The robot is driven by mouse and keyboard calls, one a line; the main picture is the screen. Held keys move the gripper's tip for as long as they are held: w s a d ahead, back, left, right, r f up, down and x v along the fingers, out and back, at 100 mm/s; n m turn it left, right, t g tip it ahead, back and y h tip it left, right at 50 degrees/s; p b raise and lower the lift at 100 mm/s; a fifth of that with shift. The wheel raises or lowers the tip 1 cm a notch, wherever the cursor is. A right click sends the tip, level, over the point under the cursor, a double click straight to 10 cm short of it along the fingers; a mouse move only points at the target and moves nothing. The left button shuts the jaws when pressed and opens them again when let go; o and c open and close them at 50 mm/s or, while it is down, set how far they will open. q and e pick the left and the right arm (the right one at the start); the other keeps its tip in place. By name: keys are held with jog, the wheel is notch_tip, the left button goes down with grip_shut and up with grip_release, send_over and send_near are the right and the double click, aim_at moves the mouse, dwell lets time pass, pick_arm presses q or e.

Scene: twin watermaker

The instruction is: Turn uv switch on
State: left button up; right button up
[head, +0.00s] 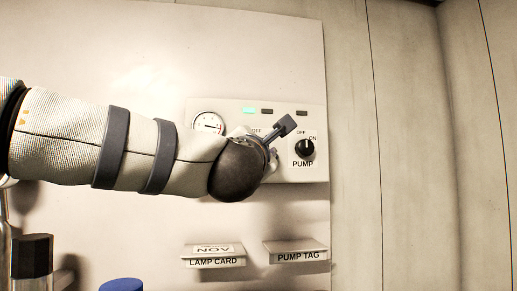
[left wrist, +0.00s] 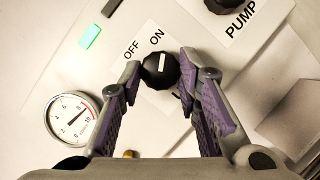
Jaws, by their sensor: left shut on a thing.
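The UV switch is a black round knob (left wrist: 161,71) with a white pointer line, seen in the left wrist view. OFF and ON are printed above it, and the line points up towards ON. Its name label below is mostly hidden by a finger. My left gripper (left wrist: 159,76) has its purple-padded fingers on both sides of the knob and is shut on it. In the head view my left gripper (head: 274,138) is at the control panel (head: 230,104) and covers this knob. My right gripper is not in view.
The PUMP knob (head: 305,149) is close to the right of my gripper. A gauge (head: 209,122) is on the left, with a lit green lamp (head: 249,111) and dark lamps above. The LAMP CARD holder (head: 214,262) and PUMP TAG holder (head: 296,257) stick out below.

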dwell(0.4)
pick_arm(q)
jog(key=o, duration=1.1)
jog(key=shift+o, duration=0.2)
jog(key=v, duration=1.2)
